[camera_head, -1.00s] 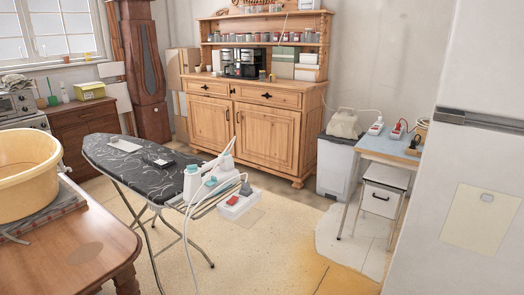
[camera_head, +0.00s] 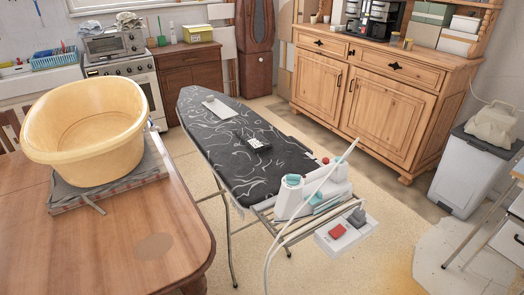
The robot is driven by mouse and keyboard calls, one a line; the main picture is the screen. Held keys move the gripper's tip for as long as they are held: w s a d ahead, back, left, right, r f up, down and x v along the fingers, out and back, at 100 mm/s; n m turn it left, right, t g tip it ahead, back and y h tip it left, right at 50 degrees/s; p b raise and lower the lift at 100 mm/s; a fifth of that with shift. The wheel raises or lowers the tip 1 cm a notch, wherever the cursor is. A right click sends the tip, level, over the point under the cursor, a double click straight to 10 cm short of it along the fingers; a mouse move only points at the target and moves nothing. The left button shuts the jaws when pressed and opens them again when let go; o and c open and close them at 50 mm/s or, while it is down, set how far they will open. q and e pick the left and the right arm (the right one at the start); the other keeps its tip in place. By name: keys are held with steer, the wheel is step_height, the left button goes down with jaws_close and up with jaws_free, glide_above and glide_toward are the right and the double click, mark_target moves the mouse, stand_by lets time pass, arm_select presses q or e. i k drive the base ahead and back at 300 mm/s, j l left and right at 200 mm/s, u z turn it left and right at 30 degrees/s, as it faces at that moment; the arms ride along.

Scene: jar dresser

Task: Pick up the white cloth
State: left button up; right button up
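A small white flat piece (camera_head: 216,107), possibly a folded cloth, lies on the far part of the black patterned ironing board (camera_head: 225,150). A crumpled whitish cloth (camera_head: 128,20) lies on top of the toaster oven (camera_head: 115,45) at the back left. A crumpled beige bundle (camera_head: 494,123) rests on the white bin (camera_head: 465,175) at the right; I cannot tell if it is cloth. Which of these is the white cloth is not certain. Neither of my grippers is in view.
A wooden table (camera_head: 110,240) with a yellow tub (camera_head: 88,130) fills the left. A wooden dresser (camera_head: 385,105) stands behind.

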mark_target(221, 109)
steer(key=i+l, duration=0.1)
steer(key=i, duration=0.2)
steer(key=i+l+u, duration=0.1)
steer(key=i, duration=0.15)
steer(key=i+j, duration=0.25)
steer(key=i, duration=0.05)
